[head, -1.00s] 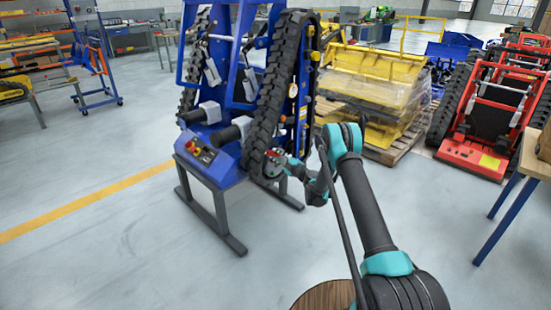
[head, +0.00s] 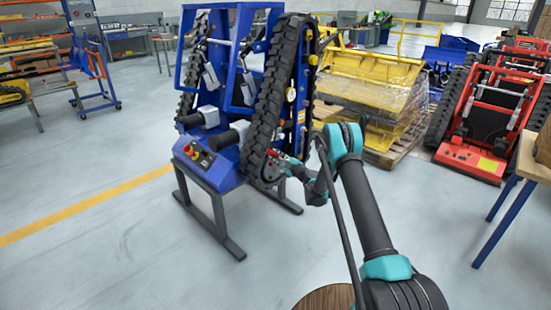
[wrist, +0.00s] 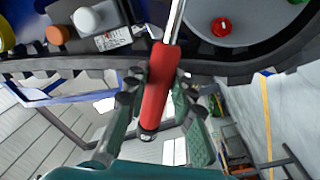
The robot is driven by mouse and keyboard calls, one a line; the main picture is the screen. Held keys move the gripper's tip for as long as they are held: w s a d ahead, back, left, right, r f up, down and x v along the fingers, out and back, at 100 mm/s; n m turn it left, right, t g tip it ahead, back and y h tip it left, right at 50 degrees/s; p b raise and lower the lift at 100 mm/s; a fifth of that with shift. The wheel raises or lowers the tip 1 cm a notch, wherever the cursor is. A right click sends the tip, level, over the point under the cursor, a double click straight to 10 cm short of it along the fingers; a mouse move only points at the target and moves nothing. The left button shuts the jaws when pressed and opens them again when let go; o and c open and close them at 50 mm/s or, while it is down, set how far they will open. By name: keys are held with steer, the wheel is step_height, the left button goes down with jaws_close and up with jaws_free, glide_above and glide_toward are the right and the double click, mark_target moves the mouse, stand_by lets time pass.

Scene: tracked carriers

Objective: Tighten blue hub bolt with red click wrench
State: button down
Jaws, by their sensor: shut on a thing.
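My gripper (wrist: 158,92) is shut on the red handle of the click wrench (wrist: 156,80) in the wrist view. The wrench's bright metal shaft runs up out of the top of the picture, so its head is hidden. In the head view my gripper (head: 284,167) is beside the lower wheel of the blue carrier's right track (head: 262,120), with a little red of the wrench (head: 273,153) showing. A red-capped bolt (wrist: 222,27) sits on a grey disc right of the shaft. A green spot (wrist: 298,1) shows at the top edge. I cannot make out the blue hub bolt.
The blue carrier (head: 229,160) stands on grey legs with a button panel. A pallet of wrapped yellow parts (head: 385,90) is behind my arm. A red tracked carrier (head: 480,130) and a wooden-topped table (head: 535,165) are at right. Floor at front left is clear.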

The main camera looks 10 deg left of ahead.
steer(key=shift+w+d+r+m, duration=0.3)
steer(key=shift+w+r+m, duration=0.1)
steer(key=shift+r+m, duration=0.15)
stand_by(0.4)
steer(key=shift+w+d+r+m, duration=0.3)
steer(key=shift+w+r+m, duration=0.1)
steer(key=shift+m, duration=0.35)
steer(key=shift+w+d+r+m+h, duration=0.35)
steer(key=shift+w+r+m+h, duration=0.05)
steer(key=shift+m, duration=0.2)
steer(key=shift+w+d+r+m, duration=0.35)
steer(key=shift+w+m, duration=0.1)
steer(key=shift+m, duration=0.15)
